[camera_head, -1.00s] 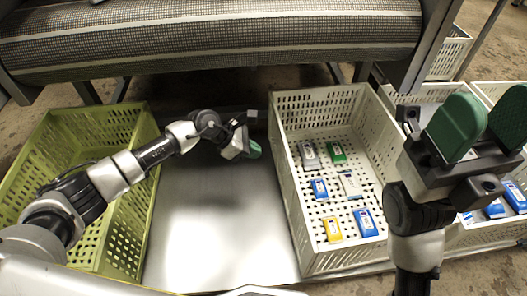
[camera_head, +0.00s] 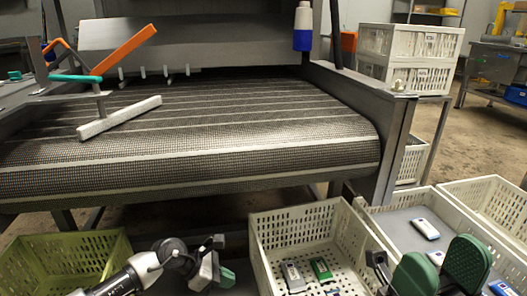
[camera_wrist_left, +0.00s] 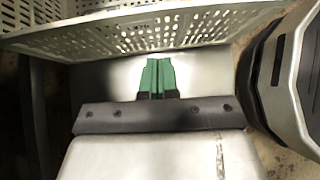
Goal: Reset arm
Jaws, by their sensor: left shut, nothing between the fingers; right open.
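My left gripper (camera_head: 225,277) is at the bottom of the head view, between the green crate and the white crate. In the left wrist view its green fingers (camera_wrist_left: 157,78) are pressed together with nothing between them, above a bare metal surface. My right gripper (camera_head: 440,268) is at the lower right of the head view, its two green fingers apart and empty, in front of the white crates. The lower parts of both arms are cut off by the frame edge.
A yellow-green crate (camera_head: 118,250) stands at left. A white crate (camera_head: 262,243) holds several small packs, including a green pack (camera_head: 321,268). More white crates (camera_head: 480,190) stand at right. A mesh conveyor belt (camera_head: 200,150) lies behind, with stacked white crates (camera_head: 412,45) beyond.

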